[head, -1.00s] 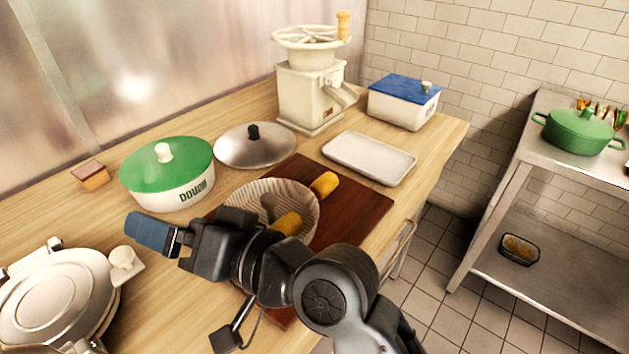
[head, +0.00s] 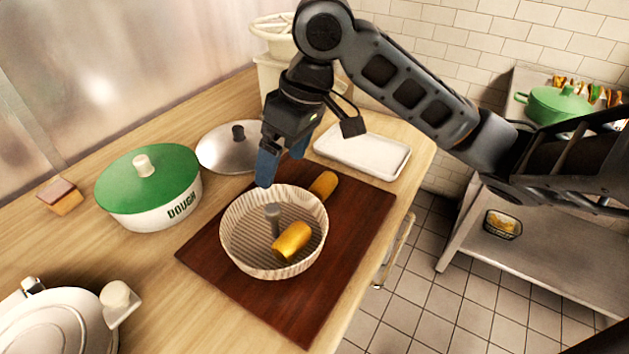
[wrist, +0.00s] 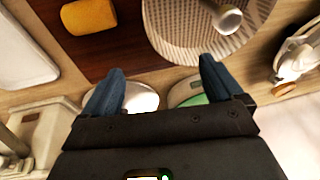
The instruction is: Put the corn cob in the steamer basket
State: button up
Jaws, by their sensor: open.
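The steamer basket (head: 232,238), round, pale and ribbed with a central post, stands on a dark wooden board; part of it shows in the wrist view (wrist: 163,30). One yellow cob-shaped piece (head: 292,242) lies inside it, on the near right. Another yellow piece (head: 324,184) lies outside, on the board behind the basket's rim; it also shows at the upper left of the wrist view (wrist: 88,15). I cannot tell for certain which is the corn cob. My gripper (head: 281,162) is open and empty, fingers pointing down above the basket's far side; its blue fingers show in the wrist view (wrist: 161,70).
The board (head: 350,232) has bare room right of the basket. A green-lidded dough pot (head: 150,185) and a metal lid (head: 222,155) stand to the left and behind. A white tray (head: 362,153) lies behind right. A round metal appliance (head: 55,325) is at the front left.

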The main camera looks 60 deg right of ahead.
aim_at(329, 183)
jog(key=s+d, duration=0.1)
jog(key=d, duration=0.1)
jog(key=s+d+g+h, duration=0.1)
jog(key=s+d, duration=0.1)
jog(key=s+d+g+h, duration=0.1)
jog(key=d, duration=0.1)
jog(key=shift+s+d+f+m, duration=0.15)
jog(key=shift+d+f+m, duration=0.15)
jog(key=shift+d, duration=0.05)
jog(key=shift+s+d+f+g, duration=0.2)
jog(key=shift+d+g, duration=0.05)
jog(key=shift+g, duration=0.05)
jog(key=f, duration=0.7)
jog(key=shift+a+f, duration=0.15)
jog(key=shift+a, duration=0.05)
jog(key=c, duration=1.2)
jog(key=shift+o, duration=0.2)
